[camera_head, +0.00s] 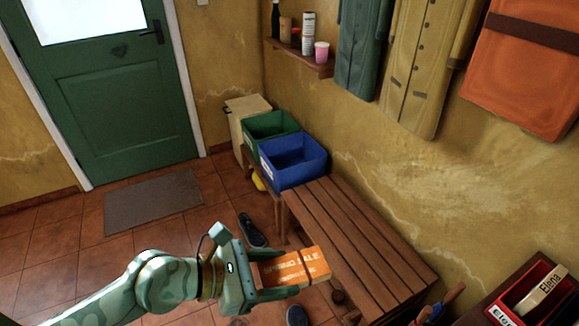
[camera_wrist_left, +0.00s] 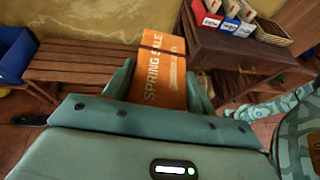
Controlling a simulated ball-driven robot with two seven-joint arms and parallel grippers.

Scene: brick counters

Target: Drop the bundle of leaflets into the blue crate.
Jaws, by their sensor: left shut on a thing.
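The bundle of leaflets (camera_head: 295,266) is orange, printed "SPRING SALE", with a dark band around it. My left gripper (camera_head: 276,275) is shut on it and holds it in front of the wooden bench's near side. It also shows between the fingers in the left wrist view (camera_wrist_left: 160,70). The blue crate (camera_head: 293,163) stands open at the far end of the bench, beyond and apart from the gripper. Its inside looks empty from here. Part of the blue crate shows at the left edge of the left wrist view (camera_wrist_left: 14,55). My right gripper is not seen.
A green crate (camera_head: 268,127) stands just behind the blue one, with a pale box (camera_head: 240,118) beyond it. The slatted bench (camera_head: 362,240) is bare. Shoes (camera_head: 252,231) lie on the floor. Coats (camera_head: 415,65) hang on the wall above. A dark table with small boxes (camera_head: 535,295) is at the right.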

